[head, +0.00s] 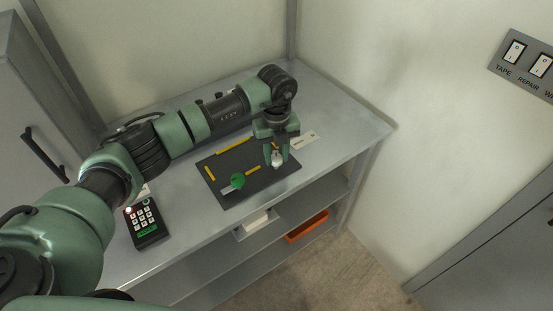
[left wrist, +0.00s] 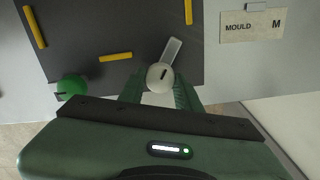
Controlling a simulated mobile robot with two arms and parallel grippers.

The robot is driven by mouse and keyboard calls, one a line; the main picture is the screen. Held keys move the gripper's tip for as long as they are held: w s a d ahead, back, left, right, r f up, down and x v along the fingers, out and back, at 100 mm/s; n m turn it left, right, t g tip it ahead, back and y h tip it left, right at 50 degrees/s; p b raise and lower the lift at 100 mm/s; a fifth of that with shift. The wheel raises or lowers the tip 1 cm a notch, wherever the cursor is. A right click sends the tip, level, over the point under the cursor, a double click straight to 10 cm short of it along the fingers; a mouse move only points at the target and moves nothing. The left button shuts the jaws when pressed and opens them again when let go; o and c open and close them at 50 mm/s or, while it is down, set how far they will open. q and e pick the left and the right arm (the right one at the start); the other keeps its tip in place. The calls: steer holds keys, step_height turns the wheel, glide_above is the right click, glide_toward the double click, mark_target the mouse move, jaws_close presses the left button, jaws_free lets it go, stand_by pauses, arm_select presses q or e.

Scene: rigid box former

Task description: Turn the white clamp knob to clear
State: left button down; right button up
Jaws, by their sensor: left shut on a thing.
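The white clamp knob (head: 277,161) sits at the right part of a dark plate (head: 228,194) on the grey bench. In the left wrist view the white knob (left wrist: 160,76) is round, with a dark slot mark and a pale bar pointing up and slightly right. My left gripper (head: 275,152) reaches down over it and is shut on it; its green fingers (left wrist: 160,92) flank the knob. A green knob (head: 237,180) with a pale bar stands on the plate to the left. My right gripper is not in view.
Yellow strips (head: 234,146) lie on the plate. A label reading MOULD M (left wrist: 252,25) is beside it. A keypad (head: 146,222) stands at the bench's left. An orange bin (head: 307,227) is on a shelf below. A wall panel with switches (head: 527,60) is at right.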

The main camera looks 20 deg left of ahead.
mark_target(276, 157)
arm_select(q)
steer(key=m+b, duration=0.5)
steer(key=m, duration=0.1)
steer(key=shift+w, duration=0.1)
steer(key=m+b, duration=0.2)
steer(key=m, duration=0.1)
steer(key=shift+m, duration=0.3)
steer(key=shift+r+m+b, duration=0.1)
steer(key=shift+m+b, duration=0.45)
steer(key=shift+m, duration=0.35)
steer(key=shift+r, duration=0.1)
steer(key=c, duration=1)
jaws_free()
step_height(276, 157, up, 8)
steer(key=shift+f+b, duration=0.15)
steer(key=shift+b, duration=0.6)
